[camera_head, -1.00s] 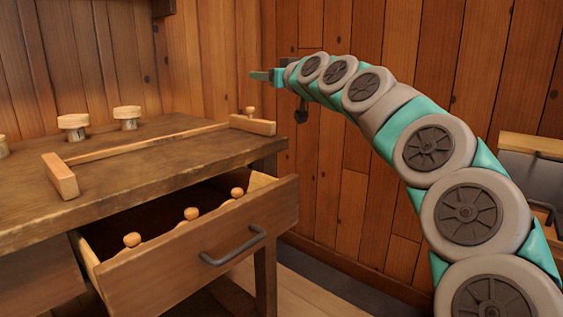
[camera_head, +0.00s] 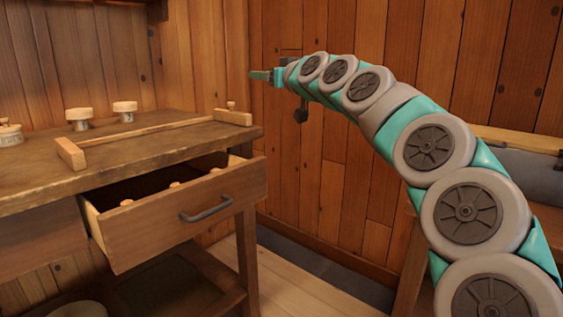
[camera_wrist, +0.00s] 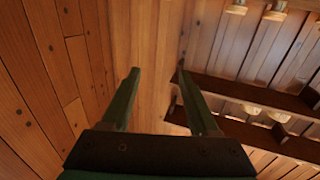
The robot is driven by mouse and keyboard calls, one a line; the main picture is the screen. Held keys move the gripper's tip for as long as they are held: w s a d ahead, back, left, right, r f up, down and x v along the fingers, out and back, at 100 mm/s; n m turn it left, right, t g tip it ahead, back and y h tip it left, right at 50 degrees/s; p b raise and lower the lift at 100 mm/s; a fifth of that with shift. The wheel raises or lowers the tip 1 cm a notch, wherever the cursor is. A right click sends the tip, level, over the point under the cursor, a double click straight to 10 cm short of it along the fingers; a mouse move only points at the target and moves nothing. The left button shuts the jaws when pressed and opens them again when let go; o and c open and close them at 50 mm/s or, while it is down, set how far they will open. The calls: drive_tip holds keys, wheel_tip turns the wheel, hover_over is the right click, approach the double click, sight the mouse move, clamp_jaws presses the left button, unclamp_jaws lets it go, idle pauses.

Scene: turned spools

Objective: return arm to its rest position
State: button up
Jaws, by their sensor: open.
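My arm arches up from the lower right in the head view. My gripper (camera_head: 262,75) is at its far end, held in the air past the right end of the workbench (camera_head: 150,150) and above its top. In the wrist view my gripper (camera_wrist: 158,85) has its two green fingers apart with nothing between them. Plank wall fills the view beyond the fingers. The open drawer (camera_head: 170,215) under the bench top is well below and left of my gripper. Knobbed wooden pieces show inside it.
Pale round spools (camera_head: 125,111) stand at the back of the bench behind a wooden rail (camera_head: 150,131). Dark shelves (camera_wrist: 255,95) with pale items show in the wrist view. A grey bin (camera_head: 535,172) is at the right behind my arm. Floor (camera_head: 300,285) between is clear.

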drive_tip(key=s+a+f+n+g+b, duration=0.1)
drive_tip(key=s+a+f+g+b, duration=0.2)
drive_tip(key=s+f, duration=0.55)
drive_tip(key=s+d+f+m+g+h+b, duration=0.1)
drive_tip(key=s+d+f+g+h, duration=0.15)
drive_tip(key=s+f, duration=0.7)
drive_tip(key=s+d+f+m+g+h+b, duration=0.1)
drive_tip(key=s+d+f+g+b, duration=0.2)
drive_tip(key=s+f, duration=0.65)
drive_tip(key=s+d+f+g+h, duration=0.25)
drive_tip(key=s+d+f, duration=0.25)
drive_tip(key=f, duration=0.9)
drive_tip(key=s+d+f+m+g+h+b, duration=0.1)
drive_tip(key=s+d+f+m+g, duration=0.1)
drive_tip(key=s+d+f, duration=0.45)
drive_tip(key=s+d+f+m+g+h+b, duration=0.1)
drive_tip(key=s+f+m+g, duration=0.15)
drive_tip(key=s, duration=0.65)
drive_tip(key=s+d+f+m+g+h+b, duration=0.1)
drive_tip(key=s+d+f+g, duration=0.1)
drive_tip(key=s+d+f, duration=0.4)
wheel_tip(320, 180, up, 14)
drive_tip(key=a+p, duration=0.2)
drive_tip(key=p, duration=1.1)
drive_tip(key=shift+s+a, duration=0.25)
drive_tip(key=shift+s, duration=0.05)
drive_tip(key=shift+f, duration=0.15)
